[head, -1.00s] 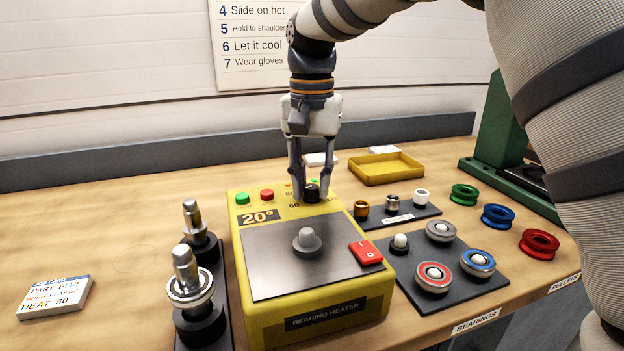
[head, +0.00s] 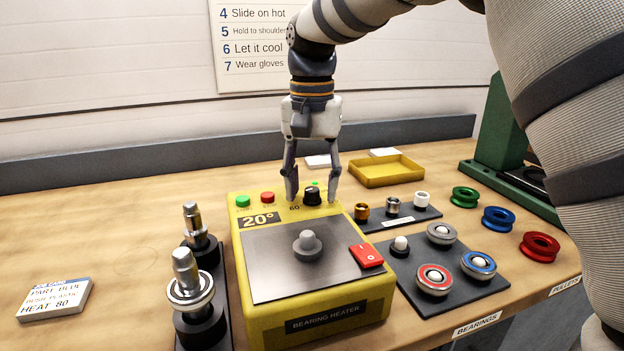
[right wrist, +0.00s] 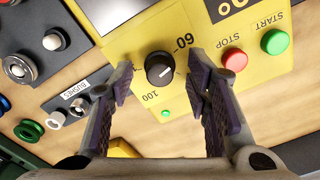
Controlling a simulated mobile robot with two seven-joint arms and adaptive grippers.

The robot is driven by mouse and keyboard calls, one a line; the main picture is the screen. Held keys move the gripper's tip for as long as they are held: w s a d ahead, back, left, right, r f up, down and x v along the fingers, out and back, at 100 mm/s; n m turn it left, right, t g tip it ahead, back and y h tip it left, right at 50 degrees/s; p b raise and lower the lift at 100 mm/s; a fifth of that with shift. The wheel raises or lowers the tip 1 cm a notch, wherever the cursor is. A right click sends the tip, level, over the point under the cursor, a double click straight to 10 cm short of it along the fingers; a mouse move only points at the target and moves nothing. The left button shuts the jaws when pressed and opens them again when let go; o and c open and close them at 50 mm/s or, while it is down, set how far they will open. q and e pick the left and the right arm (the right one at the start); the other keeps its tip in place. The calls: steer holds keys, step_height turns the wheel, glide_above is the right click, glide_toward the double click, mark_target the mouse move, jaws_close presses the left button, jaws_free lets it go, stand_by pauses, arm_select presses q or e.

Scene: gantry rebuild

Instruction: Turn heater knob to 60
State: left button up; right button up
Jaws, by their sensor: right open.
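The yellow bearing heater (head: 240,315) stands in the middle of the bench. Its display (head: 259,219) reads 20°. The black heater knob (head: 313,193) sits at the back of its top and shows large in the right wrist view (right wrist: 160,69). A white line marks the knob; which number it points to is unclear. The printed 60 (right wrist: 184,40) and 100 (right wrist: 150,96) lie near it. My right gripper (head: 311,199) is open, with a finger on either side of the knob and gaps between; it also shows in the right wrist view (right wrist: 163,88). My left gripper is out of view.
Green (head: 243,200) and red (head: 267,197) buttons lie left of the knob; a red switch (head: 366,255) is at the right. A bushing tray (head: 412,216), bearings mat (head: 452,297) and yellow tray (head: 386,181) are to the right. Shaft stands (head: 202,330) are left.

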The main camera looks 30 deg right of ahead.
mark_target(312, 189)
step_height(312, 189, up, 12)
stand_by(0.3)
